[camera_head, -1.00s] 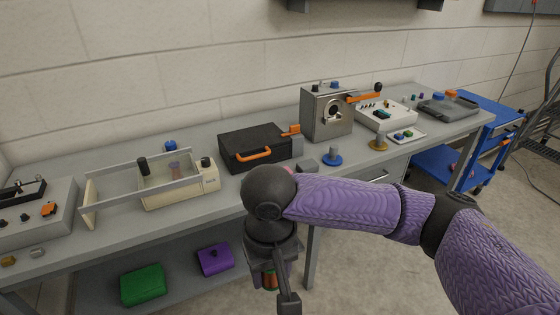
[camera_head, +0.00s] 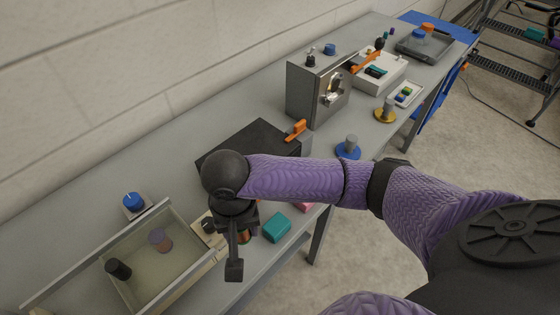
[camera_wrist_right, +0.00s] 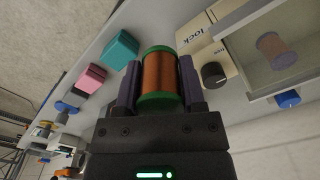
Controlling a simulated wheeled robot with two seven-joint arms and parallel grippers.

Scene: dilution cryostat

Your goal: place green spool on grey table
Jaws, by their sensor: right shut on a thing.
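The green spool (camera_wrist_right: 160,78) has green flanges and a copper-coloured winding. My right gripper (camera_wrist_right: 160,90) is shut on it, with one finger on each side. In the head view the right gripper (camera_head: 241,236) hides most of the spool, and it is over the front part of the grey table (camera_head: 165,178). The grey table also shows behind the spool in the right wrist view (camera_wrist_right: 118,78). I cannot tell how far the spool is above the tabletop. My left gripper is not in view.
A teal block (camera_head: 277,228) and a pink block (camera_head: 303,206) lie close to the right of the gripper. A black case (camera_head: 240,147) stands behind. Bare tabletop shows along the wall.

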